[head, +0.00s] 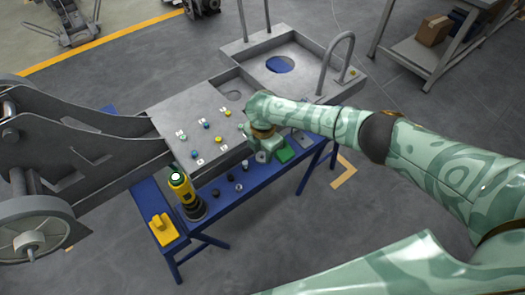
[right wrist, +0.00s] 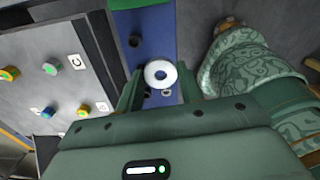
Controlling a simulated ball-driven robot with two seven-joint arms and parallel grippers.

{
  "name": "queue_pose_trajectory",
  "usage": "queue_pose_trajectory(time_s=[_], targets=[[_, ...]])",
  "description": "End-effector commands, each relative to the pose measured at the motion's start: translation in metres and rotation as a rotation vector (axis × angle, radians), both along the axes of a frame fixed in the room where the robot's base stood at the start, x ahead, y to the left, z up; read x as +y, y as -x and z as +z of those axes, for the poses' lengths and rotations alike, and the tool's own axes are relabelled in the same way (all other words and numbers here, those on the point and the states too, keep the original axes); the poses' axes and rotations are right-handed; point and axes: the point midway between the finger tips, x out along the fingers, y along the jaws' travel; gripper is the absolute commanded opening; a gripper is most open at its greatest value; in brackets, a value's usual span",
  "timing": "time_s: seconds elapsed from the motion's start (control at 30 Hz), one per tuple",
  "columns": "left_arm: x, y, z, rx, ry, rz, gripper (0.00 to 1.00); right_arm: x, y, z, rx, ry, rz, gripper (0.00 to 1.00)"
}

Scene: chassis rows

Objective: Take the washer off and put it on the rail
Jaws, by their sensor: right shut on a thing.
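The washer (right wrist: 161,74) is a white ring with a dark centre hole, between the fingertips of my right gripper (right wrist: 160,82) in the right wrist view. The gripper is shut on it. In the head view my right gripper (head: 266,150) is over the blue rail (head: 218,196) at the front edge of the grey chassis (head: 170,105); the washer is hidden there. The rail also shows below the washer in the right wrist view (right wrist: 150,22). Coloured studs with small labels stand on the chassis plate. My left gripper is out of view.
A yellow and black tool (head: 183,190) stands at the rail's left part, near a yellow block (head: 162,228). Several small dark parts lie along the rail. A green block (head: 285,155) is beside my right gripper. A metal hoop (head: 336,62) rises at the chassis's far right.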

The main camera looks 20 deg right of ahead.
Motion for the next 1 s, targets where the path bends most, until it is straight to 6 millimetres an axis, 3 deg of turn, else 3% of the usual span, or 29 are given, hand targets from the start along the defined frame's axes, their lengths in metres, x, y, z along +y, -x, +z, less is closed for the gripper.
queue_pose_trajectory(time_s=[0.17,0.6,1.0], targets=[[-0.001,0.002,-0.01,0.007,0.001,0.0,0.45,-0.001,0.0,-0.013,0.004,0.0,0.0,0.21],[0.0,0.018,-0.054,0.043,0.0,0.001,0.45,0.0,0.0,-0.073,0.006,0.0,-0.001,0.21],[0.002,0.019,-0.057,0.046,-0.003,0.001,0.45,0.0,0.0,-0.077,0.001,-0.002,-0.001,0.21]])
